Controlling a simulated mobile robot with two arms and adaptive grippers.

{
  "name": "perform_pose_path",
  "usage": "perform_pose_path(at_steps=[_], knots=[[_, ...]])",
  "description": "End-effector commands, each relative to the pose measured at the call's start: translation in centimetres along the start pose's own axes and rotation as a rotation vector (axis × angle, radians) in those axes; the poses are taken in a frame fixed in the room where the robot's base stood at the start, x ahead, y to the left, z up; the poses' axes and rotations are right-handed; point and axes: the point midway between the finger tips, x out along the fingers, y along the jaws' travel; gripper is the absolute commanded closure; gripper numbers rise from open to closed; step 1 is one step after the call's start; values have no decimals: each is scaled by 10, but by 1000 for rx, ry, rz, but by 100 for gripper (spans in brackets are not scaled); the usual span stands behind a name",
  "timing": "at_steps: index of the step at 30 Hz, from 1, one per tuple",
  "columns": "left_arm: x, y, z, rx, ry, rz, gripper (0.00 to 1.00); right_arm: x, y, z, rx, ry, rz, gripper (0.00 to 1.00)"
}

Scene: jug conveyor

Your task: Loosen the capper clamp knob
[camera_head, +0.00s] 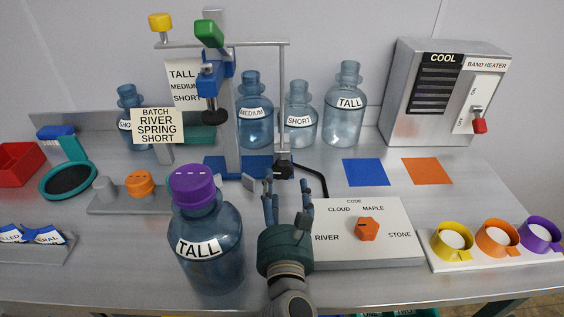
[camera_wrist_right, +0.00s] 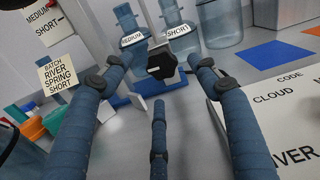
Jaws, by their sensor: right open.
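The capper (camera_head: 232,125) stands at the back middle, with a grey column, a blue base, blue carriage and a green handle (camera_head: 208,33) on top. A black knob (camera_head: 283,168) sits low on its right side, at the foot of the thin upright rod; I take it for the clamp knob. In the right wrist view the black knob (camera_wrist_right: 161,65) has a pale line on its face and lies just beyond the fingertips. My right gripper (camera_head: 287,192) is open and empty, pointing at the knob and apart from it. My left gripper is not in view.
A TALL jug (camera_head: 207,250) with a purple cap stands left of my right gripper. The code panel (camera_head: 350,250) with an orange dial lies to its right. Several blue jugs stand behind the capper. Blue (camera_head: 365,172) and orange (camera_head: 427,171) squares lie on open table at right.

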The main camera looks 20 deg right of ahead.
Motion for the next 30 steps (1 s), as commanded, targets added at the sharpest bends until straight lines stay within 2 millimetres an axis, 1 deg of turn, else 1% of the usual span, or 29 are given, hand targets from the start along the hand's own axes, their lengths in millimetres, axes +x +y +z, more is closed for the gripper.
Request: perform_pose_path(at_steps=[1, 6, 9, 12, 16, 24, 29, 30], knots=[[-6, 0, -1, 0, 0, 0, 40, 12, 0, 4, -3, -4, -1, 40], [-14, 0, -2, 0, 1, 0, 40, 44, 0, 4, -2, -3, 1, 40], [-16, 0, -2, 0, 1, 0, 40, 59, 0, 3, -2, -3, 1, 40], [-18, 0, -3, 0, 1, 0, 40, 69, 0, 2, -3, -2, 1, 40], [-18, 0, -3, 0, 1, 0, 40, 75, 0, 1, -2, -1, 1, 40], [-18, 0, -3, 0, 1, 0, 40, 76, 0, 0, -1, -1, 1, 40], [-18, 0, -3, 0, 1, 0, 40, 76, 0, 0, -1, -1, 1, 72], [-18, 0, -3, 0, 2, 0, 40, 76, 0, 1, -1, -2, 1, 80]])
